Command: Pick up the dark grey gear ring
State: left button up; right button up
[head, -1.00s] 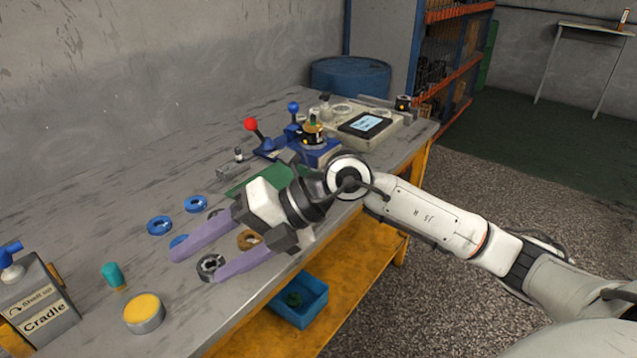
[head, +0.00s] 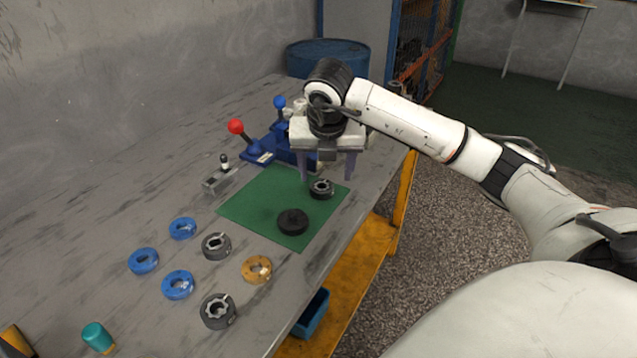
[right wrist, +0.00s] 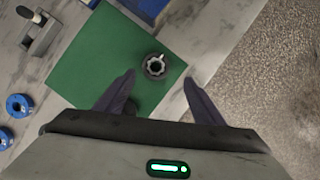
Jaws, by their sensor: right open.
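A dark grey gear ring (head: 321,189) with a toothed inner opening lies on the green mat (head: 258,195), near its right edge. In the right wrist view the ring (right wrist: 146,66) shows just beyond the fingertips, near the middle. Two similar dark grey rings, one nearer the mat (head: 217,247) and one farther forward (head: 218,312), lie on the bare table. My right gripper (head: 327,179) points down above the ring on the mat, open and empty, its fingers either side of the ring in the picture. The left gripper is not in view.
A black round part (head: 293,223) lies on the mat beside the ring; a finger partly hides it in the right wrist view. Blue rings (head: 178,285) and a tan ring (head: 257,269) lie to the left. A blue fixture with a red-knobbed lever (head: 236,127) stands behind the mat.

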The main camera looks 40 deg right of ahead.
aim_at(322, 183)
jog(key=shift+w+d+f, duration=0.1)
jog(key=shift+w+f, duration=0.1)
jog(key=shift+f, duration=0.4)
jog(key=x, duration=0.4)
jog(key=shift+w+f, duration=0.2)
jog(key=shift+w, duration=0.15)
jog(key=shift+f, duration=0.15)
jog(key=c, duration=1.3)
jog(key=shift+w, duration=0.1)
jog(key=shift+c, duration=0.4)
notch_tip(322, 183, up, 10)
jog(key=shift+r+p, duration=0.25)
jog(key=shift+p, duration=0.15)
jog(key=shift+r+p, duration=0.55)
jog(key=shift+r, duration=0.15)
